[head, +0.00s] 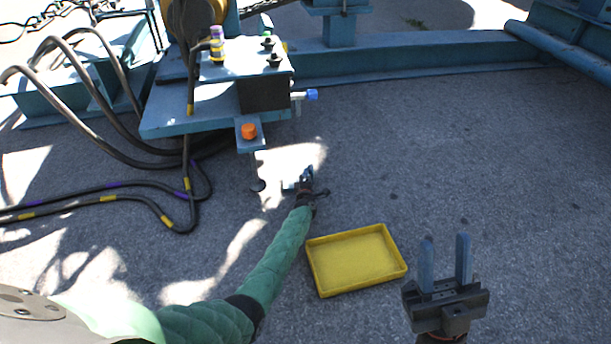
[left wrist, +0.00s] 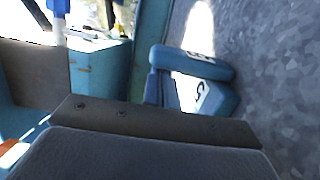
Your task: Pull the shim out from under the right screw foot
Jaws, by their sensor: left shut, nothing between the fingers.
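The right screw foot (head: 258,185) is a dark round pad on a thin rod below an orange knob (head: 249,131) at the front of the blue stand. I cannot make out a shim under it. My left gripper (head: 305,178) is low over the ground, just right of the foot and apart from it. The orange knob is at the lower left edge there (left wrist: 8,146). My right gripper (head: 446,265) is open and empty, right of the yellow tray.
The yellow tray (head: 355,260) lies empty on the asphalt between my arms. The blue stand (head: 190,121) carries a dark box and a blue-tipped valve (head: 311,95). Black cables (head: 110,185) with coloured bands run to the left. A blue beam (head: 400,62) crosses the back. Asphalt at right is clear.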

